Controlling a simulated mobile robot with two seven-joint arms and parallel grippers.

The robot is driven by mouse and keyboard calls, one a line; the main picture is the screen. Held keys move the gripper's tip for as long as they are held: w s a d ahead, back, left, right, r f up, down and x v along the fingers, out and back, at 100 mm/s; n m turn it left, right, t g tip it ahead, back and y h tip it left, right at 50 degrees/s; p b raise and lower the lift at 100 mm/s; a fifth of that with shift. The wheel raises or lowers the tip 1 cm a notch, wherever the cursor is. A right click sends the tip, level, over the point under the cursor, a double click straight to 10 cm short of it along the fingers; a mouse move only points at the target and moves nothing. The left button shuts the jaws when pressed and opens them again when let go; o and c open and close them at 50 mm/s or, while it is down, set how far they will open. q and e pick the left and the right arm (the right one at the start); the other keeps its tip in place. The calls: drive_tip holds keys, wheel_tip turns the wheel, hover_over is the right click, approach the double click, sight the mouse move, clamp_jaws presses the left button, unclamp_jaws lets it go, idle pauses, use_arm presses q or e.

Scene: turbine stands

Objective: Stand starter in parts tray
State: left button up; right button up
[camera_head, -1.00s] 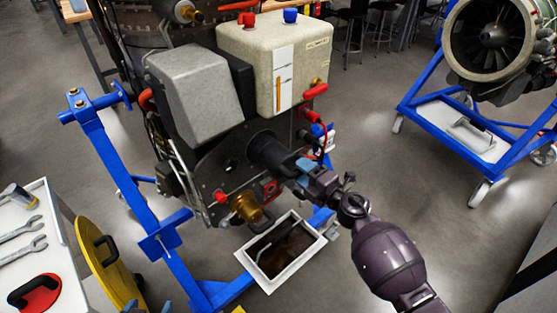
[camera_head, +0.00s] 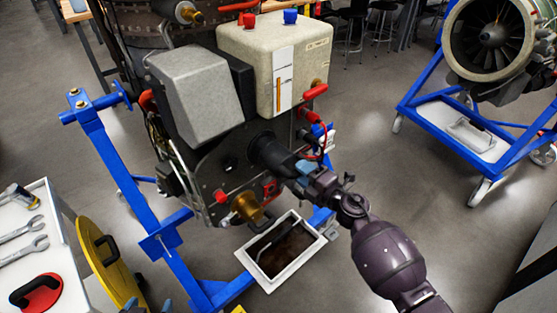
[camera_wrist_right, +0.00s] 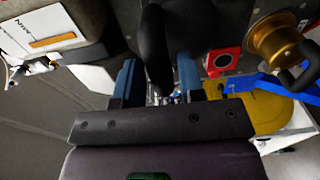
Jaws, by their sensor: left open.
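The starter (camera_head: 268,152) is a black cylinder on the front of the engine's dark gearbox, and it appears still seated there. My right gripper (camera_head: 302,172) is at its outer end. In the right wrist view, a black curved handle (camera_wrist_right: 156,50) lies between the two blue fingers of the right gripper (camera_wrist_right: 160,82); whether they press on it is not clear. A white-rimmed tray (camera_head: 316,254) stands low below the gearbox, with a brown, dark inside and a black handle across it. Only the fingertips of my left gripper (camera_head: 150,306) show at the bottom edge, apart.
The blue stand (camera_head: 122,178) frames the engine at left. A brass plug (camera_head: 247,207) with a black handle hangs just above the tray. A yellow disc (camera_head: 98,262) and a white bench (camera_head: 57,238) with wrenches are at left.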

clamp_jaws()
drive_tip(key=shift+r, duration=0.2)
drive_tip(key=shift+s+d, duration=0.15)
drive_tip(key=shift+d, duration=0.05)
idle(0.4)
drive_tip(key=shift+s+d, duration=0.25)
drive_tip(key=shift+s, duration=0.1)
